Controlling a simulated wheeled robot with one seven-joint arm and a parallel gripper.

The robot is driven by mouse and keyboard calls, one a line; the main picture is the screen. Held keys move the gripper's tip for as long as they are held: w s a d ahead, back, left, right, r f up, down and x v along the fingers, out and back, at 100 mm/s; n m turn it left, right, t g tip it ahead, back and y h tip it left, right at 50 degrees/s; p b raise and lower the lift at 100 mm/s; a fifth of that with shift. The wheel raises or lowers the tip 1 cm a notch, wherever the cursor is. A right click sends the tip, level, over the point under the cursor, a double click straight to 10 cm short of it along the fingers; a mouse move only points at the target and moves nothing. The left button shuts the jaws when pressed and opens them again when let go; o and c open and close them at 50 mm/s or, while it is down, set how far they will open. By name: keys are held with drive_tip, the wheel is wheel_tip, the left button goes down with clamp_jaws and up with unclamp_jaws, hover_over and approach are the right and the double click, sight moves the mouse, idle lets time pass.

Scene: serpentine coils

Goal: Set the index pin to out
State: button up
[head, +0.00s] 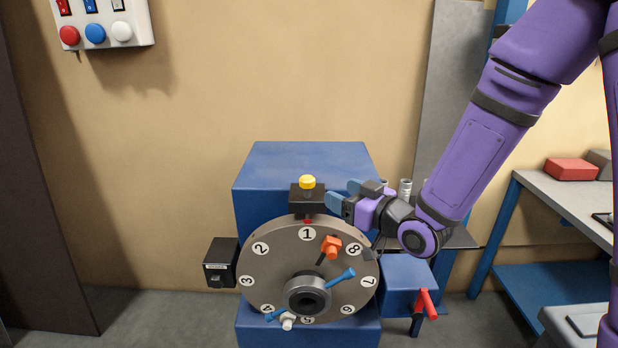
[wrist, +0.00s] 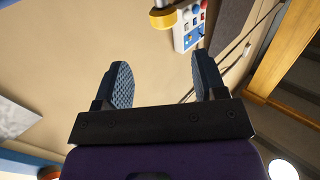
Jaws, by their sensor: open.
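The index pin shows as a yellow knob (head: 307,182) on a short stem, standing upright in a black block (head: 307,201) above the numbered disc (head: 280,260). The number 1 is at the disc's top, below the block. My gripper (head: 344,193) is just right of the knob, its blue fingers apart and pointing left toward it. In the wrist view the yellow knob (wrist: 163,18) and part of its grey stem lie beyond the open fingertips (wrist: 162,75), roughly between them. Nothing is held. I cannot tell how far the pin is pulled out.
The blue machine body (head: 310,165) stands behind the disc. The disc carries an orange clamp (head: 331,246) and a hub with blue handles (head: 342,278). A black box (head: 220,263) is at left; a blue box with a red lever (head: 427,303) is at right. A button panel (head: 104,24) hangs upper left.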

sight(313, 181)
drive_tip(key=x, duration=1.1)
drive_tip(key=shift+s+a+r, duration=0.1)
drive_tip(key=shift+s+a, duration=0.05)
drive_tip(key=shift+a, duration=0.05)
